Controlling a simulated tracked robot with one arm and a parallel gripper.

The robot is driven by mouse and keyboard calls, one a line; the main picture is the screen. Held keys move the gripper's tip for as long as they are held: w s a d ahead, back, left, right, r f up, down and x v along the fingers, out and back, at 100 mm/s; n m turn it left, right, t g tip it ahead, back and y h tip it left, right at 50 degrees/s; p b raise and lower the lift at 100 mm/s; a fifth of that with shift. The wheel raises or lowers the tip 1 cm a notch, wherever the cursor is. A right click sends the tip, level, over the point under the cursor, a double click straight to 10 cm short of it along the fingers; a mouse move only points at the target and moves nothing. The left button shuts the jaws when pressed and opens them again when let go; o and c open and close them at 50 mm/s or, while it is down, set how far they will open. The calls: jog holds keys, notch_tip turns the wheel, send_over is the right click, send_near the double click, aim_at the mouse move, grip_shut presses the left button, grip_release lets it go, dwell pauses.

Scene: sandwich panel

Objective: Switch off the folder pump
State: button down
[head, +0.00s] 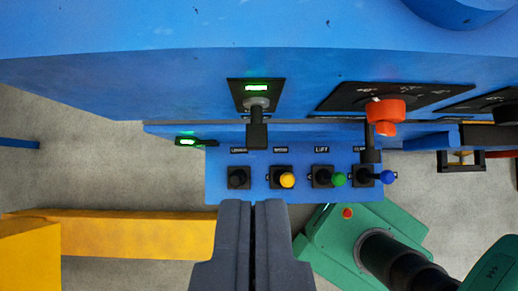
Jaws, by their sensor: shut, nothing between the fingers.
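My gripper (254,205) is shut and empty at the bottom middle, its dark fingers pointing up at the lower edge of a blue control shelf. Above it, a black switch plate (240,92) with a lit green lamp (256,88) sits on the blue machine, and a black lever handle (257,135) projects from it. A second lit green lamp (187,142) with a small dark handle is at the left. I cannot read which of these is marked as the folder pump. My fingers are apart from both levers in the picture.
The shelf (220,190) carries black, yellow (287,180), green (339,179) and blue (389,177) knobs; one label reads LIFT. A red rotary knob (385,110) projects at the upper right. A green machine (325,237) stands lower right, a yellow beam (140,233) lower left.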

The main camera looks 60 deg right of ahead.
send_over(256, 126)
jog(key=a, duration=0.1)
jog(key=f, duration=0.8)
jog(key=shift+s+a+f, duration=0.15)
jog(key=shift+s, duration=0.25)
jog(key=shift+s+a+f, duration=0.1)
jog(key=shift+f, duration=0.5)
jog(key=shift+s+a+f, duration=0.1)
jog(key=shift+f, duration=0.45)
jog(key=shift+a+f, duration=0.15)
jog(key=shift+f, duration=0.65)
